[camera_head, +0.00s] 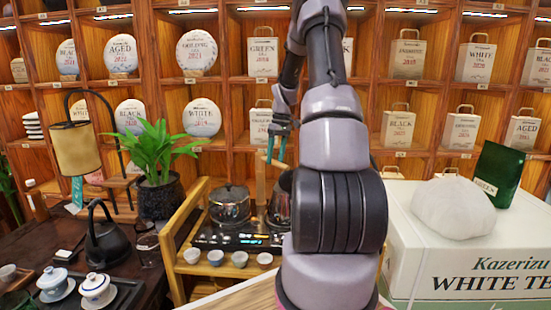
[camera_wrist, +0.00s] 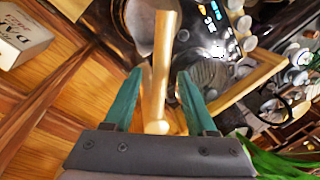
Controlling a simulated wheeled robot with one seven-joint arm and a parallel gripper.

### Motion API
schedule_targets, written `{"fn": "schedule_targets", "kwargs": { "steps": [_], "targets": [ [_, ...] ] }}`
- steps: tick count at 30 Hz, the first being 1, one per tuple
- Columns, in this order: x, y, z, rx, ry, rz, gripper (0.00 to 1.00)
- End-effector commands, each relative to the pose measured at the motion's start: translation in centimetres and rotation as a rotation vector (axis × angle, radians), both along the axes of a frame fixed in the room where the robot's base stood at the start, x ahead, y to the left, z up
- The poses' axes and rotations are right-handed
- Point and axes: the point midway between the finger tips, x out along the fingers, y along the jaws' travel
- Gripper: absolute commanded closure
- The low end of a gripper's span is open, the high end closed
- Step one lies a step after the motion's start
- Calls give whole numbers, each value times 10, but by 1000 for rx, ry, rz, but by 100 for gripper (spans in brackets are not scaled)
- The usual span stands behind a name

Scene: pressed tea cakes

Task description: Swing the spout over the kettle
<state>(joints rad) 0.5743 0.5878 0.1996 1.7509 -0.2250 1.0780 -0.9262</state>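The golden spout (camera_head: 261,178) rises upright behind the stove, beside the right-hand metal kettle (camera_head: 279,208). In the wrist view the spout (camera_wrist: 162,70) runs between my two teal fingers, with a gap on either side. My gripper (camera_head: 276,158) is open around the spout and points down; it also shows in the wrist view (camera_wrist: 159,74). A silvery vessel (camera_wrist: 142,25) lies beyond the spout's far end. A second metal pot (camera_head: 230,206) stands on the left of the stove. My arm partly hides the right-hand kettle.
The black stove panel (camera_head: 232,239) sits on a wooden stand with several small cups (camera_head: 215,257) in front. A potted plant (camera_head: 158,165) and a black kettle (camera_head: 106,243) are left. A white box (camera_head: 470,250) is right. Shelves stand close behind.

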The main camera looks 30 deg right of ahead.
Motion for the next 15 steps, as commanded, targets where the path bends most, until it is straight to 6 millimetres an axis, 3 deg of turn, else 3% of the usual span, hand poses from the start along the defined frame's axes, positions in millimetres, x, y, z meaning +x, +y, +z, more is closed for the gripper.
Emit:
{"fn": "schedule_targets", "kwargs": {
  "steps": [8, 15],
  "targets": [
    [0, 0, 1, 1, 1, 0, 44],
    [2, -7, 33, -2, -2, 0, 44]
  ]
}}
